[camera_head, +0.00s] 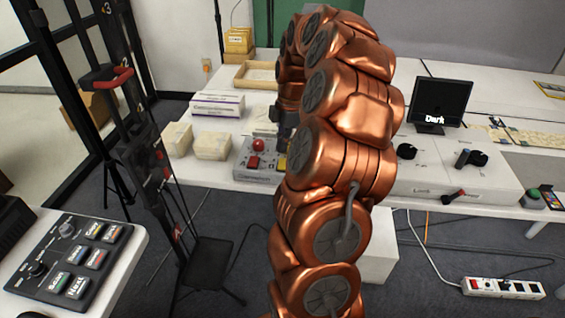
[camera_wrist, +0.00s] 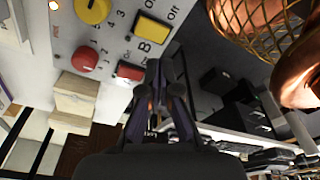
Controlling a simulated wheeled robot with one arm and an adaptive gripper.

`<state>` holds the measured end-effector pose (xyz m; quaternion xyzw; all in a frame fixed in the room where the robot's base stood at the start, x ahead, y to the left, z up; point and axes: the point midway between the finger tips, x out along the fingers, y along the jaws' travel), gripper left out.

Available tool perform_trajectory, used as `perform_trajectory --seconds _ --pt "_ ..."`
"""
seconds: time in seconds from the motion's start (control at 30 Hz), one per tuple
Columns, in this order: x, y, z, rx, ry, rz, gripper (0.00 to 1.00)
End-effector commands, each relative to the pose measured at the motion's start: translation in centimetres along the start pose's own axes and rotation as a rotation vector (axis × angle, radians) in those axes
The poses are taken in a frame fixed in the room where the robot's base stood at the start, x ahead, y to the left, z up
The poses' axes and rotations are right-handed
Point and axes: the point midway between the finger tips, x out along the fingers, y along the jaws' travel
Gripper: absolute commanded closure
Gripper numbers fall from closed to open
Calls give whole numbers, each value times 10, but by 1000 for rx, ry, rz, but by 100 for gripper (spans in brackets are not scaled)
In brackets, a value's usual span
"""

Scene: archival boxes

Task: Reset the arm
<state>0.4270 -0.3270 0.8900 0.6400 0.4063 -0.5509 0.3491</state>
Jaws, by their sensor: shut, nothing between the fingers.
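My copper arm rises through the middle of the head view and bends over toward the table at the back. My gripper (camera_wrist: 155,75) is shut and empty in the wrist view, with its dark fingers close together. It is beside or above a grey control panel (camera_wrist: 110,45) that has a yellow knob (camera_wrist: 92,10), a red knob (camera_wrist: 84,60) and a red button (camera_wrist: 130,71). In the head view the panel (camera_head: 262,178) sits on the white table, partly covered by my arm. The gripper (camera_head: 286,128) is mostly hidden behind the arm there. I cannot tell whether it touches the panel.
Pale boxes (camera_head: 212,146) stand left of the panel, with a white box (camera_head: 217,103) behind them. A screen reading "Dark" (camera_head: 441,104) and a grey knob unit (camera_head: 450,172) are on the right. A button console (camera_head: 70,262) is front left. A power strip (camera_head: 503,287) lies on the floor.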

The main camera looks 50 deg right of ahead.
Motion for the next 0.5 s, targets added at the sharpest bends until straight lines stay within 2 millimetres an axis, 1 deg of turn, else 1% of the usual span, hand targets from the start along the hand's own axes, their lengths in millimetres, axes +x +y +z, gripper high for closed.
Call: perform_trajectory --seconds 0.03,0.13,0.5 --pt "-4 0 -1 0 0 2 100" --pt "-8 0 -1 0 0 2 100" --pt "-8 0 -1 0 0 1 100"
